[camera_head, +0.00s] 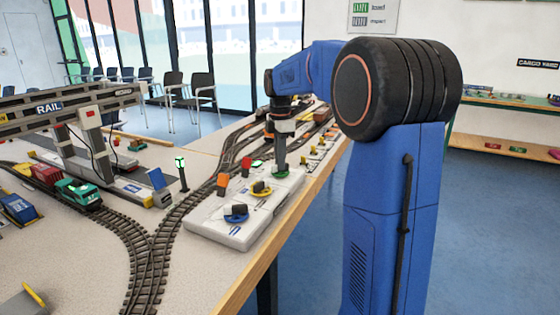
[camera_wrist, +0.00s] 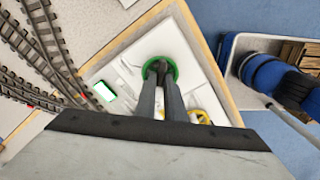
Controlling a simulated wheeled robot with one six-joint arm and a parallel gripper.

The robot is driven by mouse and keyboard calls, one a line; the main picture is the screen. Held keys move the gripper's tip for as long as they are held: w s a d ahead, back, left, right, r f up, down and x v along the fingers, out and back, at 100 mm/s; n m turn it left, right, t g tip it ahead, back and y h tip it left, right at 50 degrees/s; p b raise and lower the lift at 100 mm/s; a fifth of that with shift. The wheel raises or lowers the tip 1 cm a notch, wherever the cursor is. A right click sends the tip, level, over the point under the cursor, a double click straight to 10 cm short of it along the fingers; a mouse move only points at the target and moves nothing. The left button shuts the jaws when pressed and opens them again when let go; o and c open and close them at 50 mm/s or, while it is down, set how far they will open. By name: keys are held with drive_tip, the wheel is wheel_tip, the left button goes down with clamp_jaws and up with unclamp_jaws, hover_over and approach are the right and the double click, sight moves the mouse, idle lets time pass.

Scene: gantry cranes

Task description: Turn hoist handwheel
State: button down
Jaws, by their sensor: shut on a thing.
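A green handwheel (camera_wrist: 174,66) sits on a white control panel (camera_head: 222,232) near the table's edge. My gripper (camera_wrist: 160,68) comes down over the wheel from above, its two dark fingers close together and shut on the middle of it. The fingertips hide the wheel's centre. In the head view the green handwheel (camera_head: 280,174) shows as a low green rim under my gripper (camera_head: 280,166). I cannot read which wheel is marked as the hoist. A yellow wheel (camera_head: 261,189) and a blue wheel (camera_head: 237,215) with dark knobs are on the same panel, apart from my gripper.
A signal post (camera_head: 181,172) and a model gantry crane (camera_head: 85,120) with wagons stand farther left. The table's wooden edge (camera_head: 250,275) runs along the right.

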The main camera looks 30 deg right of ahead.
drive_tip(key=shift+n, duration=0.4)
drive_tip(key=c, duration=1.8)
unclamp_jaws()
drive_tip(key=shift+c, duration=0.2)
wheel_tip(320, 180, up, 17)
drive_tip(key=shift+r, duration=0.2)
